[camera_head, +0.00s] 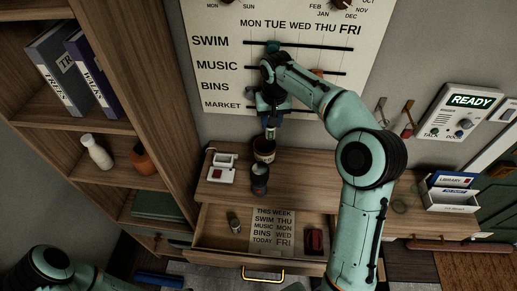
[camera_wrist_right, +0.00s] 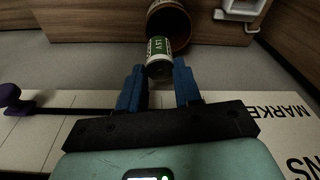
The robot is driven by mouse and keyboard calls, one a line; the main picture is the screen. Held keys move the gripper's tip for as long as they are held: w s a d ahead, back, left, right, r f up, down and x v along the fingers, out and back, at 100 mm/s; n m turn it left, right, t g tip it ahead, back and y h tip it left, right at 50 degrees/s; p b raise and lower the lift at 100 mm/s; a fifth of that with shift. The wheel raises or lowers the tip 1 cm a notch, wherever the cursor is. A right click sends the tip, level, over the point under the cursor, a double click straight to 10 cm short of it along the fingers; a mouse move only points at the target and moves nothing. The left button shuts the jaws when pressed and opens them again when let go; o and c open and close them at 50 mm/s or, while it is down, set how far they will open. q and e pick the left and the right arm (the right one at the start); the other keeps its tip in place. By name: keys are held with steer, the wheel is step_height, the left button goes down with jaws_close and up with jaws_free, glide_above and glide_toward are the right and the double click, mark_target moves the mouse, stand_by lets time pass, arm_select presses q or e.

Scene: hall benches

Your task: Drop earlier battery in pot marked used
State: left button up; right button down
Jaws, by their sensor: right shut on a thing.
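My right gripper (camera_head: 270,128) is over the back of the desk, pointing down at a brown pot (camera_head: 264,150). In the wrist view its blue fingers (camera_wrist_right: 160,88) are shut on a green and white battery (camera_wrist_right: 160,55). The battery's far end overlaps the mouth of the brown pot (camera_wrist_right: 180,28); I cannot tell how far it reaches inside. A dark pot (camera_head: 260,178) stands just in front. No "used" mark is readable on either pot. A small cylinder (camera_head: 234,222), perhaps another battery, is in the open drawer. My left gripper is not in view.
The open drawer (camera_head: 210,237) also holds a "this week" card (camera_head: 273,231) and a red object (camera_head: 314,240). A white device (camera_head: 222,167) sits left of the pots. A wall planner (camera_head: 215,85) is behind my right arm. A bookshelf (camera_head: 150,70) stands at left.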

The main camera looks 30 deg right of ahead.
mark_target(271, 132)
steer(key=shift+s+f+b, duration=0.2)
steer(key=shift+f+b, duration=0.85)
steer(key=shift+f, duration=1.65)
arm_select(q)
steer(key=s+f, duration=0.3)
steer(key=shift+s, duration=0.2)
arm_select(e)
steer(key=shift+w, duration=0.15)
steer(key=c, duration=0.7)
jaws_free()
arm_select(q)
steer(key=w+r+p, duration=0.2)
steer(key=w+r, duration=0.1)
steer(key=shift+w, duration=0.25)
arm_select(e)
step_height(271, 132, up, 13)
steer(key=s, duration=0.2)
steer(key=shift+a+r, duration=0.15)
steer(key=shift+a, duration=0.15)
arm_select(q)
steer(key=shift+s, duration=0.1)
